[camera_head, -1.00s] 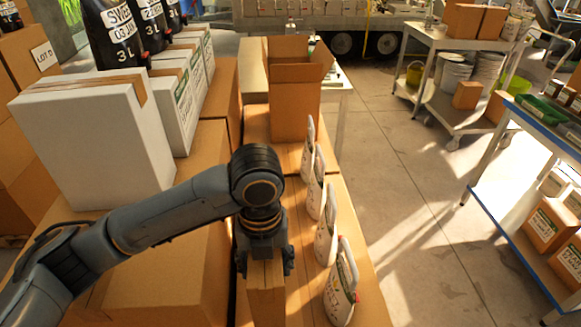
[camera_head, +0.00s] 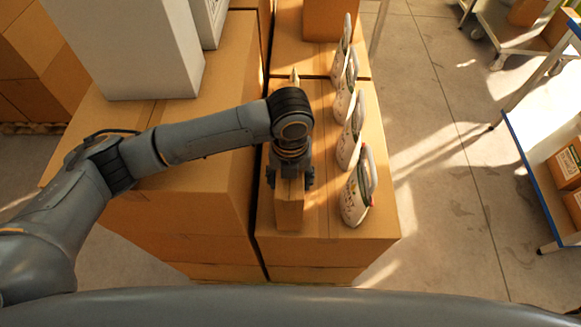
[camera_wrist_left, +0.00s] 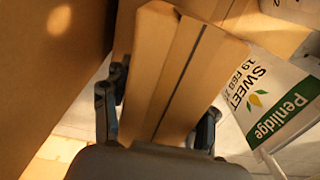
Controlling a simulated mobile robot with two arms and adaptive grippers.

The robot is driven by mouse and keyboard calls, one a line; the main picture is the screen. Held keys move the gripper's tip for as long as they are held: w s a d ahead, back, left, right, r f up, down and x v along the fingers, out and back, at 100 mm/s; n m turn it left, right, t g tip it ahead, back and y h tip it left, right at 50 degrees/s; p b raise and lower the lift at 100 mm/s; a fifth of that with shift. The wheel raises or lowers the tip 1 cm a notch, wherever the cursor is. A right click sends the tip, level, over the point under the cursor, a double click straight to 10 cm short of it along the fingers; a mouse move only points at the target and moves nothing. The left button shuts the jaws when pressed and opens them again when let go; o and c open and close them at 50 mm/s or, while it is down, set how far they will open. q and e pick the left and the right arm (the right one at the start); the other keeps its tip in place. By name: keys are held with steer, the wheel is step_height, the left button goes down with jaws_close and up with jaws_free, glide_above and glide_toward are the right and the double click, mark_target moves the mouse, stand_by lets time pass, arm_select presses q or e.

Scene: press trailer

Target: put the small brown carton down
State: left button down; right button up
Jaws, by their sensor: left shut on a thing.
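My left gripper (camera_head: 291,180) is shut on the small brown carton (camera_head: 289,210), with one finger on each side of it. The carton is upright and narrow, over the top of a stack of large brown boxes (camera_head: 330,238). I cannot tell whether its base touches the box top. In the left wrist view the carton (camera_wrist_left: 172,75) stands between the two fingers (camera_wrist_left: 160,112), with a dark seam along it. My right gripper is not in view.
A taller brown box stack (camera_head: 185,180) rises on the left, bearing a white box (camera_head: 130,45). A blue-edged shelf (camera_head: 530,170) stands at the right beyond clear floor.

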arm_select(q)
steer(key=shift+f, duration=0.1)
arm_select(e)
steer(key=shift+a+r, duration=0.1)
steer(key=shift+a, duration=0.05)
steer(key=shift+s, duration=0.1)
arm_select(q)
steer(key=c, duration=0.8)
jaws_free()
steer(key=shift+f, duration=0.25)
steer(key=shift+c, duration=0.2)
steer(key=o, duration=0.4)
steer(key=shift+o, duration=0.2)
steer(key=shift+s, duration=0.1)
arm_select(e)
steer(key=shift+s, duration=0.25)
arm_select(q)
step_height(320, 180, up, 12)
steer(key=b, duration=0.3)
steer(key=shift+r, duration=0.2)
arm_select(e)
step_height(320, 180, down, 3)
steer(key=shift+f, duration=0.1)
